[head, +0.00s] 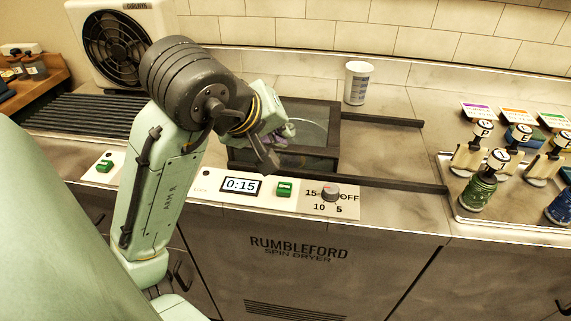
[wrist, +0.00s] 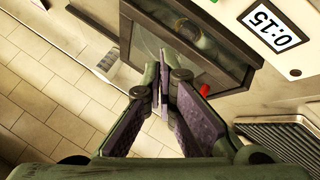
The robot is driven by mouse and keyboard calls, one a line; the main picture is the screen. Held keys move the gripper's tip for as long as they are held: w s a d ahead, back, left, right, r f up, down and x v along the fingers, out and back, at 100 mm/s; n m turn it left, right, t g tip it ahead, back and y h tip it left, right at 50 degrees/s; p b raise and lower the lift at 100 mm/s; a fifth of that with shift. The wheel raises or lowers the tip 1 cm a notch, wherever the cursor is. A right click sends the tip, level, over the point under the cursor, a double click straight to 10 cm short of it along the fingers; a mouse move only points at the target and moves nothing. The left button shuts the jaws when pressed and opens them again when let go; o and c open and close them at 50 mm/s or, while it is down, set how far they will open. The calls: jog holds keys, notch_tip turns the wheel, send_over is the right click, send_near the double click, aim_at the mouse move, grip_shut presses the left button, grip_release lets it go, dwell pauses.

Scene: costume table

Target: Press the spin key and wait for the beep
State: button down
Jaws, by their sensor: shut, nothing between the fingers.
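The spin dryer's control strip (head: 245,200) runs along the counter front in the head view. Its display (head: 241,185) reads 0:15, and it also shows rotated in the wrist view (wrist: 272,23). A green key (head: 284,189) sits just right of the display; I cannot read a label on it. A dial (head: 330,193) marked 15, 10, 5 and OFF is further right. The dark-framed dryer top (head: 318,160) has a clear lid that looks down. My gripper (wrist: 163,88) is shut and empty over the dryer top, behind the strip, apart from the green key.
A second green key (head: 104,166) sits on a panel at the left. A white cup (head: 358,83) stands behind the dryer, and a fan (head: 118,48) is at back left. A tray (head: 510,222) of stamps and jars is at right. A small red thing (wrist: 204,88) shows beside a finger.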

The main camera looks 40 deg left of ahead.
jog(key=b, duration=0.7)
send_over(280, 186)
notch_tip(280, 186, down, 8)
jog(key=shift+f, duration=0.1)
jog(key=shift+f+b, duration=0.3)
jog(key=shift+b, duration=0.05)
jog(key=shift+f, duration=0.1)
dwell(0.7)
jog(key=shift+f, duration=0.35)
